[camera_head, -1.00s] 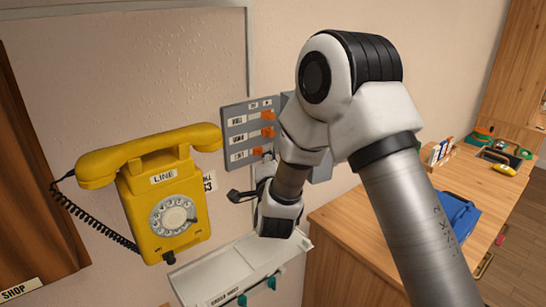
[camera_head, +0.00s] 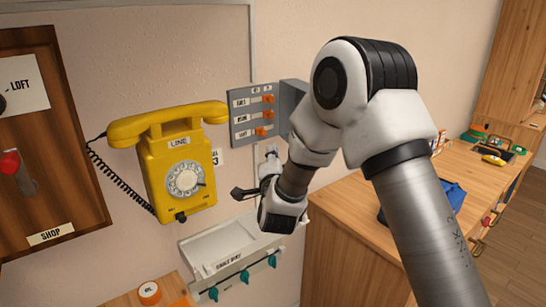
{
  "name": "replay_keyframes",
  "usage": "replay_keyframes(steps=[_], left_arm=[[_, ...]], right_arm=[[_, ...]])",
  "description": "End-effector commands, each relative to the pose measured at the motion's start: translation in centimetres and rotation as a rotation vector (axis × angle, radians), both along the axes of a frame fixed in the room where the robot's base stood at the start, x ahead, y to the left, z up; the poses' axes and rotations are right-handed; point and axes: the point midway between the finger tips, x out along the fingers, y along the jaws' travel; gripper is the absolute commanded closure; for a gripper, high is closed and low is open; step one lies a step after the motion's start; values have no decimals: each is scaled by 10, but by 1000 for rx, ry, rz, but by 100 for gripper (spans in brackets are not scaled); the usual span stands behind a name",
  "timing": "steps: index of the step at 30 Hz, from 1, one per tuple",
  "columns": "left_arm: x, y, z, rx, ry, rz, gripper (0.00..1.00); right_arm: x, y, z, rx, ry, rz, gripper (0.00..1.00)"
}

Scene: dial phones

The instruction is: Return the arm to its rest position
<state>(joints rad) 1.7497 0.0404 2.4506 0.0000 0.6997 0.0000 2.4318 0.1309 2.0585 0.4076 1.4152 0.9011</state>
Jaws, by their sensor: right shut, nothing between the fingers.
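My right arm (camera_head: 410,190) comes in from the lower right and bends over at the top of the view. Its gripper (camera_head: 238,192) is small and dark, points left, and is shut with nothing in it. It is in front of the wall, right of the yellow dial phone (camera_head: 165,205) and apart from it in the picture. The phone hangs on the wall with its handset (camera_head: 165,122) on top and a white rotary dial (camera_head: 185,181). My left gripper is out of view.
A grey switch panel (camera_head: 240,128) with orange switches is behind my arm. A white tray (camera_head: 205,246) with teal knobs is below the gripper. A wooden board (camera_head: 75,190) with a red knob is at left. A wooden desk (camera_head: 335,245) stands at right behind my arm.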

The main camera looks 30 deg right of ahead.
Motion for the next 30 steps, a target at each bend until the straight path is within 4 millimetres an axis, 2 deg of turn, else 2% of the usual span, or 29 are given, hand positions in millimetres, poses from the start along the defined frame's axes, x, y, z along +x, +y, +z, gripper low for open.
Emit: replay_keyframes(steps=[14,17,20,23,24,26,27,29,30], left_arm=[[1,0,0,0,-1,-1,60],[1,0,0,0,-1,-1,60],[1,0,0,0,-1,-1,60],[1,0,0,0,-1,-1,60],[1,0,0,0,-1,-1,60],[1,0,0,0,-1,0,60],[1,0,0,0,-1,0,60],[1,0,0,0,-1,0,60],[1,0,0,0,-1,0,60]], right_arm=[[0,0,1,1,-1,-1,100],[0,0,-7,1,11,-1,100],[0,1,-44,-3,74,3,100],[-11,8,-114,-11,208,17,100],[-20,13,-148,-14,280,34,100],[-39,23,-199,-16,404,71,100],[-54,29,-232,-23,497,98,100],[-82,40,-279,-43,646,149,100],[-103,48,-308,-59,751,188,100]])
